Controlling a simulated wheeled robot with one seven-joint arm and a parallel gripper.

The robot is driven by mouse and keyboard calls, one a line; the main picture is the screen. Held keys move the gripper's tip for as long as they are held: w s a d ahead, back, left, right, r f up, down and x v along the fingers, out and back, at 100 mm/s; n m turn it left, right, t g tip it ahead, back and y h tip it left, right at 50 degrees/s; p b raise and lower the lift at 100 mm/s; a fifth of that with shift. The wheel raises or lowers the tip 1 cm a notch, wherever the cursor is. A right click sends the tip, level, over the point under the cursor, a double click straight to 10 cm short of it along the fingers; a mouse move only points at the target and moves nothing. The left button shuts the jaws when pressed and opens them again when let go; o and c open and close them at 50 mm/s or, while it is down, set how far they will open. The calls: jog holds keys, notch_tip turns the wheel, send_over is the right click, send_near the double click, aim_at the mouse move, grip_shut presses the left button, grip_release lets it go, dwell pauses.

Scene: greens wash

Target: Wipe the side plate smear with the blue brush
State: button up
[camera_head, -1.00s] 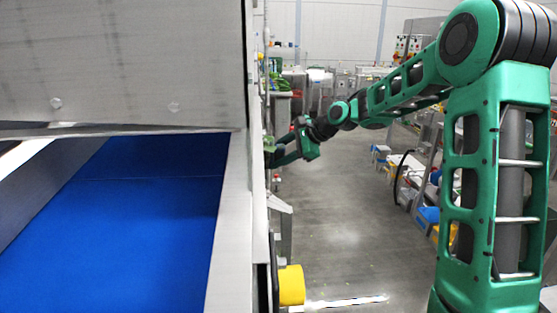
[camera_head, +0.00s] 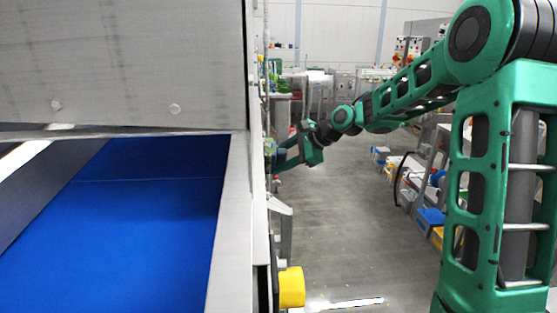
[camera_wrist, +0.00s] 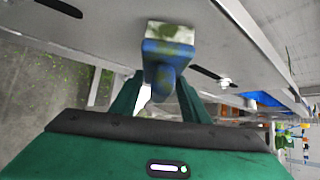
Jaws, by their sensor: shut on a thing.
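My gripper (camera_wrist: 160,92) is shut on the blue brush (camera_wrist: 165,58), whose handle sits between the two green fingers in the wrist view. The brush's pale bristle block (camera_wrist: 171,32) has greenish-yellow stains and is at the grey metal side plate (camera_wrist: 95,22); I cannot tell whether it touches. No separate smear can be made out; the brush covers part of the plate. In the head view my gripper (camera_head: 289,156) is at the far outer side of the machine, with the brush mostly hidden there.
A blue conveyor belt (camera_head: 130,225) runs inside the machine at left. A yellow cylinder (camera_head: 291,287) sticks out from the machine's near side. The grey floor (camera_head: 350,235) is open in the middle. Bins and stands line the right.

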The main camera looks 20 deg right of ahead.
jog(key=s+a, duration=0.2)
jog(key=s, duration=0.5)
jog(key=shift+s, duration=0.35)
dwell(0.5)
jog(key=shift+a, duration=0.15)
jog(key=s+d, duration=0.1)
jog(key=d, duration=0.5)
dwell(0.4)
jog(key=shift+s+d, duration=0.1)
jog(key=shift+d, duration=0.05)
jog(key=d, duration=0.2)
jog(key=shift+s+d, duration=0.25)
jog(key=shift+d, duration=0.1)
dwell(0.4)
